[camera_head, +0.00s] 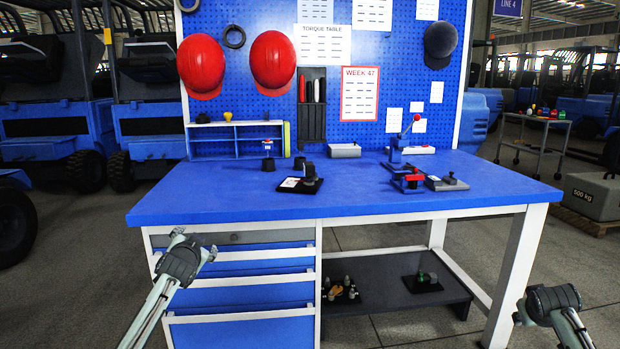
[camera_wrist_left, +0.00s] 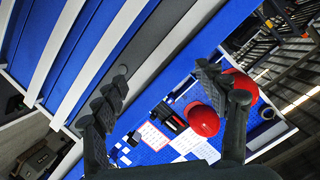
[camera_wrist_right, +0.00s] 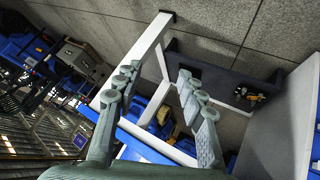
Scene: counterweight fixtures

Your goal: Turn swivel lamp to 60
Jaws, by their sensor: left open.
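No part on the blue workbench (camera_head: 240,197) is plainly a lamp. A small black fixture (camera_head: 309,176) with an upright dark head stands on a plate with a white label, left of the bench's middle. It may be the swivel lamp; its angle is too small to read. My left gripper (camera_head: 194,243) is open and empty in front of the bench's left drawers, and its spread fingers show in the left wrist view (camera_wrist_left: 165,95). My right gripper (camera_head: 535,305) is low, beyond the bench's right front leg; its fingers stand apart and empty in the right wrist view (camera_wrist_right: 158,82).
A blue lever press (camera_head: 397,157), a red-topped part (camera_head: 413,179) and a grey block (camera_head: 447,182) stand on the right half. A small shelf (camera_head: 236,139) stands at the back left. The bench's front left is clear.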

